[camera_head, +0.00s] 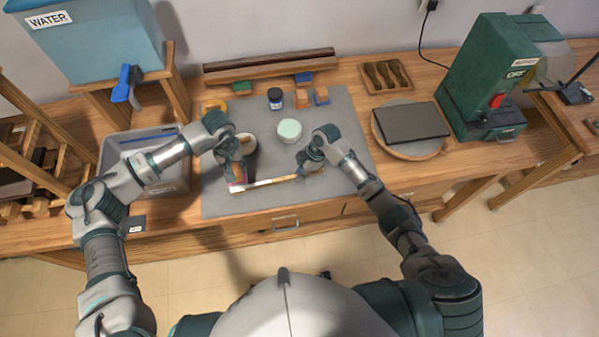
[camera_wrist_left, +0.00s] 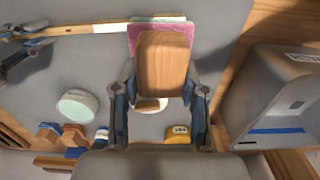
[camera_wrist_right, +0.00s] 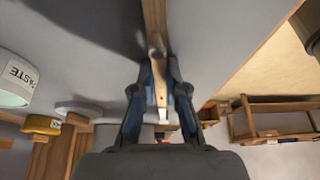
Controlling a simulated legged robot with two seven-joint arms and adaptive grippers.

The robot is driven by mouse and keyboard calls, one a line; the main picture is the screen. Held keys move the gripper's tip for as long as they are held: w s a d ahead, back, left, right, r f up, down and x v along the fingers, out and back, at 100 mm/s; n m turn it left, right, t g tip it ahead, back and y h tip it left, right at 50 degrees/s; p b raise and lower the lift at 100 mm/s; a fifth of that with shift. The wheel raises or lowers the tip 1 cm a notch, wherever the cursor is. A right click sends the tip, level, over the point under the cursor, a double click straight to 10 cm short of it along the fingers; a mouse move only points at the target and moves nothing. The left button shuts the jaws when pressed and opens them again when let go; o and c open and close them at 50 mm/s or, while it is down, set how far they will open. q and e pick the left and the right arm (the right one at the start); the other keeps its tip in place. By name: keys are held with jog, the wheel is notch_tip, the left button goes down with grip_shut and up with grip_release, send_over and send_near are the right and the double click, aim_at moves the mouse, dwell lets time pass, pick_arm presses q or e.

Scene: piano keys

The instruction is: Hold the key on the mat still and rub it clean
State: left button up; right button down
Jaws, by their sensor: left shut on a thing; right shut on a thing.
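The wooden key (camera_head: 270,182) with its white end lies across the front of the grey mat (camera_head: 340,110). My right gripper (camera_head: 305,168) is shut on the key's bare wooden part; in the right wrist view the key (camera_wrist_right: 153,25) runs between the fingers (camera_wrist_right: 158,85). My left gripper (camera_head: 236,168) is shut on a wooden block (camera_wrist_left: 163,65) with a pink and green pad (camera_wrist_left: 160,25) on its underside. The block is at the key's white end (camera_wrist_left: 110,28) and hides its tip. I cannot tell whether pad and key touch.
A pale-green-topped jar (camera_head: 289,130) and a dark blue bottle (camera_head: 274,98) stand behind the key. Several small blocks sit at the mat's back. A grey bin (camera_head: 145,165) is on the left, a round stand (camera_head: 420,153) with a dark slab on the right.

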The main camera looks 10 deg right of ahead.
jog(key=c, duration=1.1)
grip_release()
jog(key=shift+c, duration=0.2)
jog(key=v, duration=1.2)
